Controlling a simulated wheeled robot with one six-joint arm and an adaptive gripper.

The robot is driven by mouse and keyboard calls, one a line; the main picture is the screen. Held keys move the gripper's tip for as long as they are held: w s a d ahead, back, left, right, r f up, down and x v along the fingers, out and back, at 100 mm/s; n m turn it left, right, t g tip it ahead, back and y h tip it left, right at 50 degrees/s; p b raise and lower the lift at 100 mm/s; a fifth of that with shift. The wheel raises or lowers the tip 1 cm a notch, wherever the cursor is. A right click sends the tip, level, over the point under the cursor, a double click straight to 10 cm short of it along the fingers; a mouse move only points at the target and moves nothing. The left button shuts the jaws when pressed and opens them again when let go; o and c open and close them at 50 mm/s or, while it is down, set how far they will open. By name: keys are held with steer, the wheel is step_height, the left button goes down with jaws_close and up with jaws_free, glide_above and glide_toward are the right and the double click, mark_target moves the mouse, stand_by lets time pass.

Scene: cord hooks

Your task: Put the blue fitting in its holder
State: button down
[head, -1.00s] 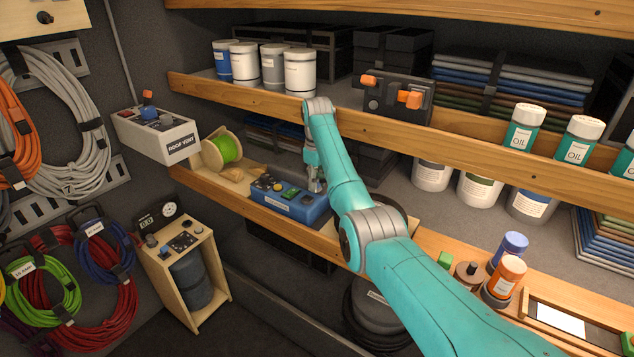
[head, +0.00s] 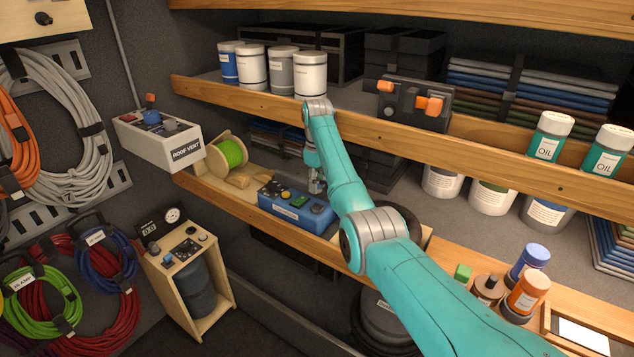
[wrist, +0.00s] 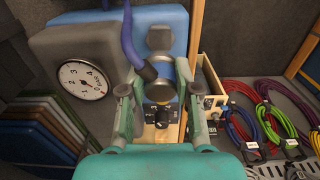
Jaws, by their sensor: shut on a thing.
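In the wrist view my gripper (wrist: 160,88) has its two fingers around a fitting (wrist: 157,72) with a dark collar, from which a blue hose (wrist: 130,32) runs up. The fitting's own colour is hard to tell there. The held fitting is mostly hidden by the arm in the head view. I cannot make out which part is the fitting's holder.
A green spool (head: 229,153) and a grey roof vent box (head: 160,140) stand left of the blue box. The upper shelf edge (head: 375,128) runs close to my arm. Cans (head: 310,75) stand above it. A wooden gauge stand (head: 190,270) is lower left.

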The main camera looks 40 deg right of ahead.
mark_target(318, 207)
steer(key=shift+f, duration=2.7)
steer(key=shift+s+d+t+y, duration=0.15)
steer(key=shift+t+y, duration=0.25)
steer(key=shift+t, duration=0.4)
steer(key=shift+s, duration=0.3)
steer(key=shift+f, duration=0.6)
